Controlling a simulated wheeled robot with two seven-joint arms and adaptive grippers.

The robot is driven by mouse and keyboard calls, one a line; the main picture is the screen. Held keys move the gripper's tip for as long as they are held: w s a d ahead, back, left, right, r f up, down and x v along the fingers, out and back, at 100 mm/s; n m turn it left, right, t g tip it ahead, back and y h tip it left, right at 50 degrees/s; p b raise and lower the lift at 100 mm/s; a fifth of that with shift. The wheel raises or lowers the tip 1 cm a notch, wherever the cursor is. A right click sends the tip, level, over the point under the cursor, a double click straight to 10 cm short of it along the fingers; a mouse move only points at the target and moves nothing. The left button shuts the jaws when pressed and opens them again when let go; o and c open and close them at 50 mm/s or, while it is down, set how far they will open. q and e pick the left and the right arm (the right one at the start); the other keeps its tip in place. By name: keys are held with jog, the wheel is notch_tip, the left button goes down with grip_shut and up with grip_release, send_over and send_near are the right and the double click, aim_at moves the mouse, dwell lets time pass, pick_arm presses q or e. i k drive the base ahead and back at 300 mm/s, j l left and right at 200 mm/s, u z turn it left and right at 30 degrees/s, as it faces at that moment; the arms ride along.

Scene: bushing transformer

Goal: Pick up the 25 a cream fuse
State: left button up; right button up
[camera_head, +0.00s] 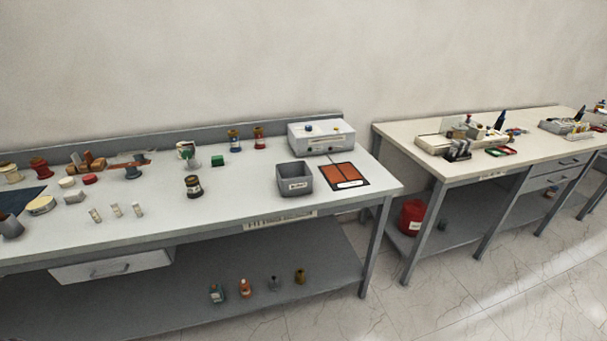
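Three small pale cream cylinders with label marks stand in a row near the front of the left workbench: a left one (95,215), a middle one (117,210) and a right one (138,209). They look like fuses, but their markings are too small to read, so I cannot tell which is the 25 A one. Neither of my grippers is in view.
The grey-white workbench (240,205) holds a grey bin (295,187), an orange mat (342,177), a white box device (321,138) and a dark jar (193,187). Several parts crowd its left side. A second bench (400,133) stands right, with a red bucket (412,217) below.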

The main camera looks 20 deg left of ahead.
aim_at(138, 210)
jog(key=u, duration=1.9)
